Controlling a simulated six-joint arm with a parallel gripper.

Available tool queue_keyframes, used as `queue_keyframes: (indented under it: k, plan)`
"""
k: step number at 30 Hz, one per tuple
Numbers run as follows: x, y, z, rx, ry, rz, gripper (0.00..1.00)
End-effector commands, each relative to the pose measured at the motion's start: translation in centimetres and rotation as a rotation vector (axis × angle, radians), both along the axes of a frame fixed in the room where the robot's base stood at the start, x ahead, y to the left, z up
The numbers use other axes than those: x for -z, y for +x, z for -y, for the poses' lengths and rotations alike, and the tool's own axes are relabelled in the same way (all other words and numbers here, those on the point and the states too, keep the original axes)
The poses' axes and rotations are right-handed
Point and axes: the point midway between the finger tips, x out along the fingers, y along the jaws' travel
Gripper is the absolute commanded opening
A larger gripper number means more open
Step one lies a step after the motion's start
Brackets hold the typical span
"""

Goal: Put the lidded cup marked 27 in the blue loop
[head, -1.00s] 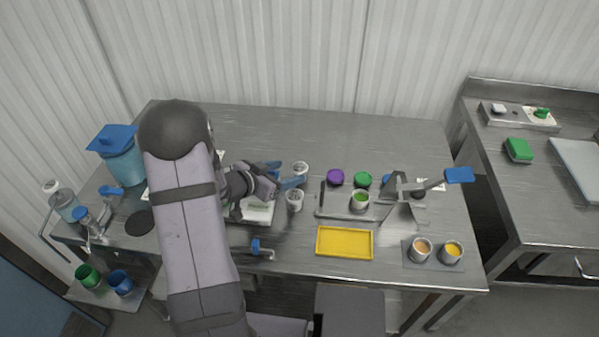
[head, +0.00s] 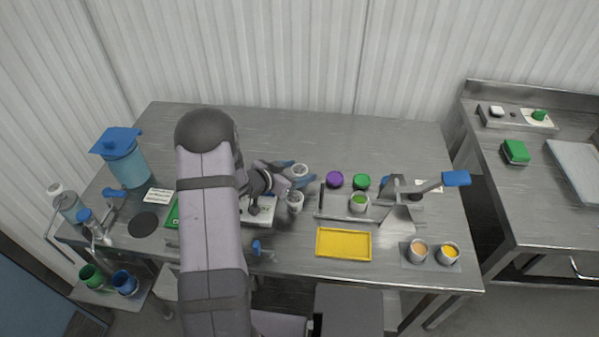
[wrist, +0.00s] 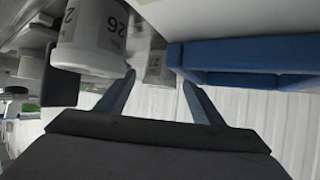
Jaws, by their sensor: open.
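My gripper (head: 294,174) is open, its two blue fingers on either side of a white lidded cup (head: 300,170). In the wrist view my gripper (wrist: 158,82) has this cup (wrist: 155,66) between and beyond its fingertips; its number is too small to read. A second white cup (head: 295,201) stands just nearer the front. In the wrist view a close cup marked 26 (wrist: 92,35) is left of the fingers. A long blue piece (wrist: 245,60) fills the right of the wrist view; I cannot tell whether it is the blue loop. No 27 is readable.
A white-topped device (head: 262,212) lies left of the cups, partly behind my arm. Purple (head: 335,179) and green (head: 361,181) round pieces and a metal stand (head: 398,215) are to the right. A yellow tray (head: 344,243) lies in front. The table behind is clear.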

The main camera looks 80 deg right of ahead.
Motion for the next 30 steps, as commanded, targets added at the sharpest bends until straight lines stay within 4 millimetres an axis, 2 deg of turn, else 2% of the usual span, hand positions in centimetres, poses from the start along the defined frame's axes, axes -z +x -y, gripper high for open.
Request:
queue_keyframes:
  k: [4,12,18,20,30]
  plan:
    - [0.45,-0.54,0.67,0.002,0.001,-0.001,0.61]
    - [0.56,-0.57,0.79,0.0,0.0,0.0,0.61]
    - [0.55,-0.56,0.77,0.0,0.0,0.0,0.17]
    - [0.52,-0.56,0.79,0.0,-0.001,-0.001,0.13]
    - [0.0,-0.56,0.82,0.0,-0.002,0.0,0.13]
